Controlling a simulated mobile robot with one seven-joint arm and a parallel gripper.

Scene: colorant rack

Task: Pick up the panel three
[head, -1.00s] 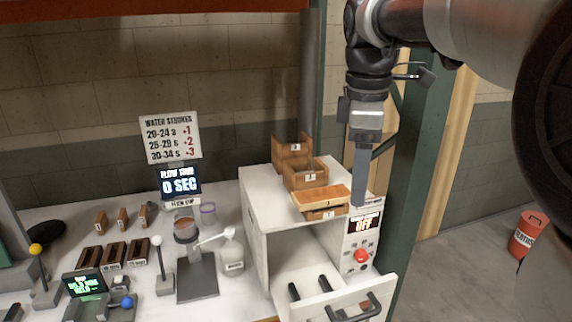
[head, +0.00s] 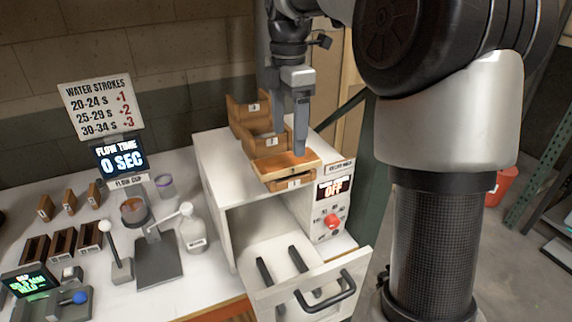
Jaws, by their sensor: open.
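My gripper (head: 290,146) is open and points down over the right part of the white cabinet's top. One finger is at the right end of a flat orange-brown wooden panel (head: 276,165); whether it touches cannot be told. This panel lies on the front wooden holder (head: 284,185). A middle wooden holder (head: 256,145) and a back wooden holder (head: 238,112) stand behind it, each with a small white number label. The numbers are too small to read surely, so I cannot tell which piece is panel three. My gripper partly hides the middle holder.
The white cabinet (head: 217,165) has an open front drawer (head: 330,290) with a dark handle. A red button (head: 333,221) and an OFF display (head: 334,188) are on its front. A white bottle (head: 193,236), flow cup (head: 133,210) and several small blocks stand to the left.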

